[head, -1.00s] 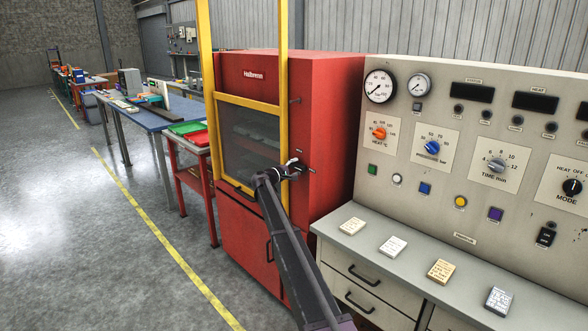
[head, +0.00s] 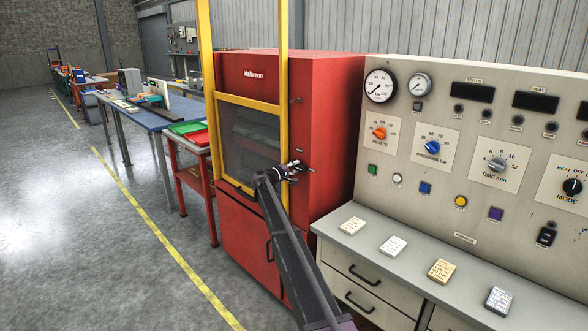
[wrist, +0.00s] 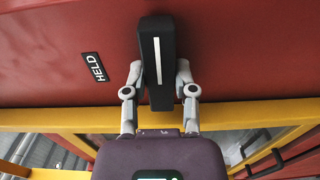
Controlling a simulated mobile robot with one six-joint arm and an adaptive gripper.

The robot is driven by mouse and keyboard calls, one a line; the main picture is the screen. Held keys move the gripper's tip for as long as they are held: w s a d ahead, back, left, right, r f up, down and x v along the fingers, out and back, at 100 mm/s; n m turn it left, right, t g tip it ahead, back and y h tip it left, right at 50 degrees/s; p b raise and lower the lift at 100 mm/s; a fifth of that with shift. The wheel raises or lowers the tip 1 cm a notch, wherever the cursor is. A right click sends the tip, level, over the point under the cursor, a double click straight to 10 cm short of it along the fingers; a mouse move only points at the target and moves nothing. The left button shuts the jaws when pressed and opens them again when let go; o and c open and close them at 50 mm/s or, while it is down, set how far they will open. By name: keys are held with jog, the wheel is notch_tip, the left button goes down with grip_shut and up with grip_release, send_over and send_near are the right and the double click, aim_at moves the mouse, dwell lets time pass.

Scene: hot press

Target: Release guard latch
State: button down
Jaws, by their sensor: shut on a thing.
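The guard latch (wrist: 155,35) is a black bar handle with a white stripe, on the red side of the press. In the wrist view it stands nearly upright in the picture, with a "HELD" label (wrist: 93,67) to its left. My gripper (wrist: 159,75) has one finger on each side of the latch and is shut on it. In the head view my gripper (head: 291,170) is at the press's front right edge, and the latch is small and partly hidden there. The yellow-framed guard (head: 247,101) with its dark mesh window is down over the press opening.
The red press (head: 325,120) stands left of a control panel (head: 455,150) with gauges, dials and buttons. Several small labelled blocks lie on the grey counter (head: 415,258). A red cart and blue bench (head: 150,117) stand to the left. The floor in front is clear.

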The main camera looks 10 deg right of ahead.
jog(key=shift+c, duration=2.1)
grip_release()
jog(key=shift+d, duration=0.1)
jog(key=v, duration=1.2)
